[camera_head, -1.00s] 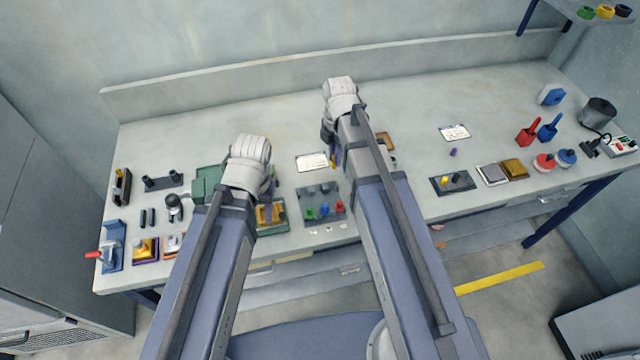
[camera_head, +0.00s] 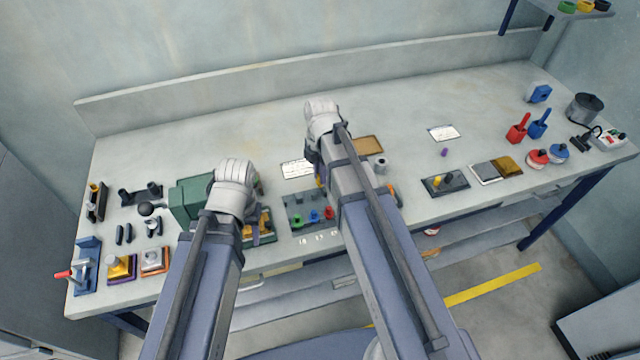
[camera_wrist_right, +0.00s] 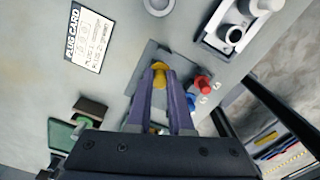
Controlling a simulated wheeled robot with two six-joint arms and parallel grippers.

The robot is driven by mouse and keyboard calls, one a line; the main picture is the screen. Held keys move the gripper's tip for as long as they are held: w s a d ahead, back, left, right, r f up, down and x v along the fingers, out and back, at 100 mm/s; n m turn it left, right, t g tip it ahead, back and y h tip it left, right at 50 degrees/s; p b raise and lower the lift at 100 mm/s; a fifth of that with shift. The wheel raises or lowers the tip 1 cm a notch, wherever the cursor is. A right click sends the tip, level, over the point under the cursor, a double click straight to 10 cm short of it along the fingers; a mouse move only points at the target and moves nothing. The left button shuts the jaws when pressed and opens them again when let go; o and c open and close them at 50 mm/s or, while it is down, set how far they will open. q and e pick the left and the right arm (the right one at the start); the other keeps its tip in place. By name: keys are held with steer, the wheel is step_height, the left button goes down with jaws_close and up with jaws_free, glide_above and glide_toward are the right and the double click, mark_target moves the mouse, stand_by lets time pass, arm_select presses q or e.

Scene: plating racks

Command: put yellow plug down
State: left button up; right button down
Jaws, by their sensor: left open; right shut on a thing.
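The yellow plug (camera_wrist_right: 160,72) is between the purple fingertips of my right gripper (camera_wrist_right: 160,88) in the right wrist view, and the gripper is shut on it. The fingers are over the grey plug rack (camera_wrist_right: 140,85). I cannot tell whether the plug touches the rack. A red plug (camera_wrist_right: 202,83) and a blue plug (camera_wrist_right: 192,103) stand in the rack, right of the fingers. In the head view the rack (camera_head: 294,222) shows green, blue and red plugs; the arm hides the yellow one. My left gripper (camera_head: 254,226) is open at the left, its fingers partly hidden.
A printed card (camera_wrist_right: 88,38) lies beside the rack. A green box (camera_head: 188,203) stands by my left gripper. A dark tray (camera_head: 445,186) with yellow and black pieces is right of my right arm. The bench's back middle is clear.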

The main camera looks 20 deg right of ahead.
arm_select(q)
steer(key=shift+f+b, duration=1.5)
steer(key=shift+f, duration=0.25)
arm_select(e)
steer(key=shift+f, duration=1.75)
arm_select(q)
steer(key=shift+f+b, duration=0.5)
arm_select(e)
steer(key=shift+f, duration=0.5)
arm_select(q)
steer(key=shift+r, duration=0.1)
arm_select(e)
steer(key=c, duration=0.8)
jaws_free()
arm_select(q)
steer(key=shift+r, duration=0.1)
arm_select(e)
steer(key=shift+r, duration=0.2)
